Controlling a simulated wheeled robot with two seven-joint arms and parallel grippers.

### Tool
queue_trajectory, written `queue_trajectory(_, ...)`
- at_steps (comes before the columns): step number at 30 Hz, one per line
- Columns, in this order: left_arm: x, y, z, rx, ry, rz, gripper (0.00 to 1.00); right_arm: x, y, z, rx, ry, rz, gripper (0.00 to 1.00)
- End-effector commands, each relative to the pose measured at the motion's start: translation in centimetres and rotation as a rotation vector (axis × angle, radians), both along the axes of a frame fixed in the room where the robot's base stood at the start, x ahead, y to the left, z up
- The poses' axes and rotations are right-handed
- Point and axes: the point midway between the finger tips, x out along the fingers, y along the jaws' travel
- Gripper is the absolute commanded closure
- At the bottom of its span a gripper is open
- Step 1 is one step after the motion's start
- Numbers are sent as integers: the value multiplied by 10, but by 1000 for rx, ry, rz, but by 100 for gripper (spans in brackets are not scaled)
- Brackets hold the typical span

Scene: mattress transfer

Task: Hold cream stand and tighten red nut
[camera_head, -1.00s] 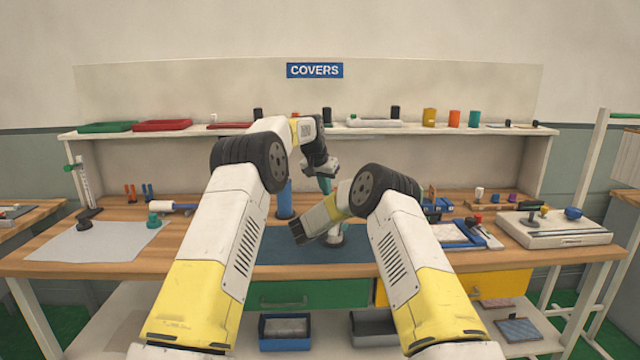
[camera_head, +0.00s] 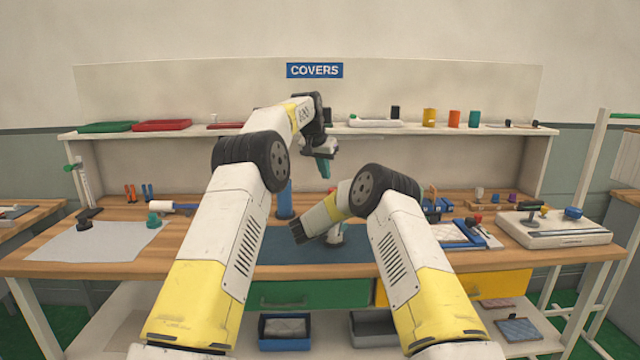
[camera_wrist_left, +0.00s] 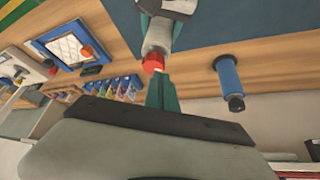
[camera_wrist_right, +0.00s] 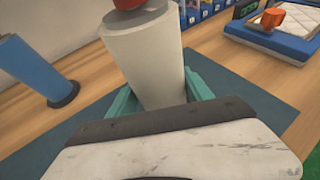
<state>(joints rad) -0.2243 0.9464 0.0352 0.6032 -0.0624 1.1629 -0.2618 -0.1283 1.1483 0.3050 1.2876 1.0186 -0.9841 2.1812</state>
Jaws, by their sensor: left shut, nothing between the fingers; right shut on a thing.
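The cream stand (camera_wrist_right: 145,65) stands on the dark mat, and the teal fingers of my right gripper (camera_wrist_right: 155,92) are shut around its lower part. The red nut (camera_wrist_left: 153,62) sits on the stand's top; its lower edge also shows in the right wrist view (camera_wrist_right: 128,4). My left gripper (camera_head: 323,170) is raised above the stand, shut and empty. In the left wrist view its teal fingers (camera_wrist_left: 161,84) point toward the nut, apart from it as far as the head view shows. My right arm hides most of the stand in the head view.
A blue-framed tray (camera_head: 460,234) and small parts lie to the right. A shelf (camera_head: 380,131) with trays and cups runs along the back. A pale sheet (camera_head: 90,242) lies at left.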

Motion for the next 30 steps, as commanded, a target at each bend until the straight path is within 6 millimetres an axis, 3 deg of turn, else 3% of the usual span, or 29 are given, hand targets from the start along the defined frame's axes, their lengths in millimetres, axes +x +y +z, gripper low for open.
queue_trajectory(13,-5,-15,7,1,2,1,100,1,0,2,-1,-4,0,100)
queue_trajectory(30,-6,-15,-54,1,4,0,100,1,0,2,-1,-4,0,100)
